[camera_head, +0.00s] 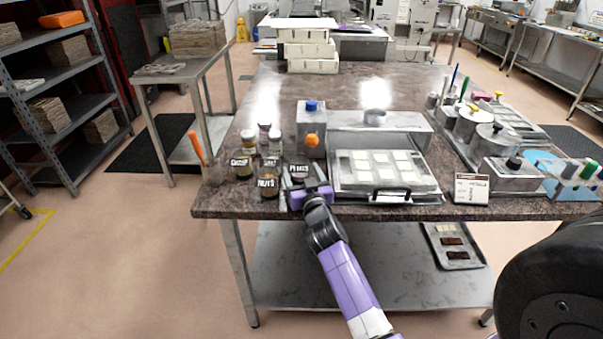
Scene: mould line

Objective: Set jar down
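A small jar (299,168) with a dark label, which seems to read PETALS, is at the front left of the brown stone-topped table (240,200). My gripper (299,181) reaches in from the front, with a finger on each side of this jar, and appears shut on it. The jar looks upright. Its lower part is partly hidden by my gripper, and I cannot tell whether its base touches the tabletop.
Close to the left stand a NUTS jar (268,184), another labelled jar (242,167) and more jars behind. A grey dispenser (311,135) stands behind, a mould tray (345,187) to the right. A card (471,189) stands by the front edge.

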